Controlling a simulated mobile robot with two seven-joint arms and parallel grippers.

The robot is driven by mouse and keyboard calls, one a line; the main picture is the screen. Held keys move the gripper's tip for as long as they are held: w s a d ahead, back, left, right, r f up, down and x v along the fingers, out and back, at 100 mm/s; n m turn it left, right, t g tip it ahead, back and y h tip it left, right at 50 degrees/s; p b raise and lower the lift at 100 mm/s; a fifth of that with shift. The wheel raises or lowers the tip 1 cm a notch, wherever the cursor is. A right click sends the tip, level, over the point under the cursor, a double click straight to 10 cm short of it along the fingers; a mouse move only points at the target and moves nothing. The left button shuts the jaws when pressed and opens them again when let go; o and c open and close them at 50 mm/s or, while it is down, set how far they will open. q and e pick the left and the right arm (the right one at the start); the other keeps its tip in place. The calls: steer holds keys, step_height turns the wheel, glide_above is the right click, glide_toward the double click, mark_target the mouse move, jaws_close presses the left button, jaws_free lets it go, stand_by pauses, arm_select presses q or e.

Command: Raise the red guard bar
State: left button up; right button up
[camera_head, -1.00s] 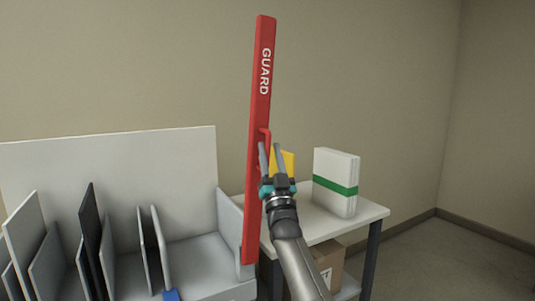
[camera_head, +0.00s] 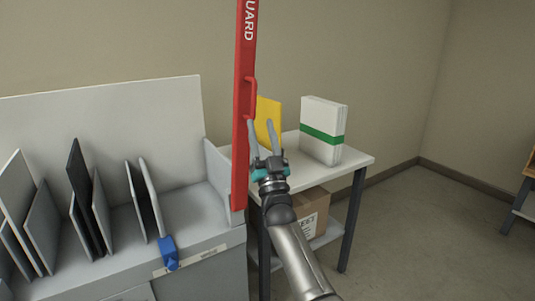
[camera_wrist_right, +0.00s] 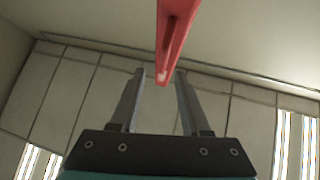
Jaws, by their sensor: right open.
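The red guard bar (camera_head: 242,120) stands almost upright at the right end of the grey machine, its lower end by the side panel and its top cut off by the picture edge. A red handle loop (camera_head: 253,97) sticks out from its right side. My right gripper (camera_head: 261,124) is open and empty, its fingertips just below the handle and apart from it. In the right wrist view a red part of the guard (camera_wrist_right: 176,35) reaches down from the top, near the open fingertips (camera_wrist_right: 160,73). My left gripper is out of view.
The grey machine (camera_head: 195,210) holds several grey and black panels in slots. A blue piece (camera_head: 168,252) sits on its front edge. A white table (camera_head: 355,160) at right bears a yellow item (camera_head: 268,110) and a white stack with a green band (camera_head: 322,138).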

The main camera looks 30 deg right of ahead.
steer(key=v, duration=0.7)
steer(key=shift+p, duration=0.35)
